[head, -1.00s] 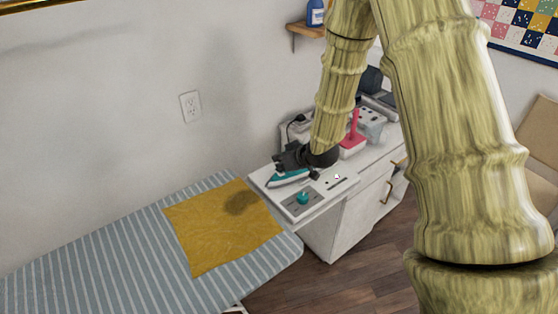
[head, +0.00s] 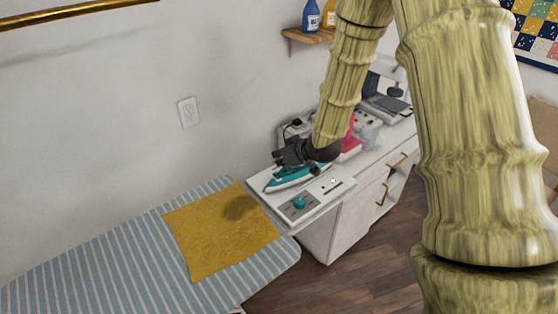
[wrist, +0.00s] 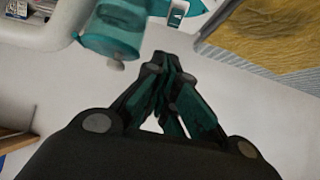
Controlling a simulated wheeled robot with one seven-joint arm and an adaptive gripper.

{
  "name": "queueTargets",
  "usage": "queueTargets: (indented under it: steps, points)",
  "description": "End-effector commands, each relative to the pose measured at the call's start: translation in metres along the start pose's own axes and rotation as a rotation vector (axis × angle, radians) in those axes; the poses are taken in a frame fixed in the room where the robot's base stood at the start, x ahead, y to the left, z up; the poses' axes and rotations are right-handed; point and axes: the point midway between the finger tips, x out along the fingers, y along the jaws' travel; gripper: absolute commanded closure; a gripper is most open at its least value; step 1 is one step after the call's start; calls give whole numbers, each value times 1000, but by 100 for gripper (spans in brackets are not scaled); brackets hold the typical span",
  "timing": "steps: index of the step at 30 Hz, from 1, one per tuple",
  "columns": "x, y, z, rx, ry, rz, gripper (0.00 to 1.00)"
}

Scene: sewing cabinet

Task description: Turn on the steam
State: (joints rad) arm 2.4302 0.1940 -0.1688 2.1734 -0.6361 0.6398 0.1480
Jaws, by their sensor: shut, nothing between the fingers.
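In the head view a teal and white iron (head: 290,180) lies on a white pull-out board (head: 322,201) at the cabinet's end. A grey panel with a round teal knob (head: 299,203) is set in the board, in front of the iron. My gripper (head: 278,157) is over the iron's far side, its fingers pointing left; contact is not clear. In the wrist view my gripper (wrist: 164,62) is shut and empty, its tips just below and right of a teal rounded part (wrist: 112,28). I cannot tell whether that part belongs to the iron. No steam shows.
A striped ironing board (head: 110,260) with a mustard cloth (head: 215,245) lies left of the pull-out board. Behind my arm, the cabinet top holds a red item (head: 350,147) and machines. A wall outlet (head: 188,112) is at the back. Floor (head: 385,255) is clear in front.

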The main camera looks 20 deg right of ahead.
Motion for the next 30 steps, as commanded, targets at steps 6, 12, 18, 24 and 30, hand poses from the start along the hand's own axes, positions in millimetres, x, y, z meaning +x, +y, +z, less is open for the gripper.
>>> queueTargets:
  steps: [6,12,18,24,30]
  points:
    - [-22,0,0,0,2,1,100]
    - [-43,0,-2,1,2,0,100]
    - [-63,0,-2,0,2,0,100]
    - [-78,0,-4,1,2,0,100]
    - [-84,0,-3,0,0,0,100]
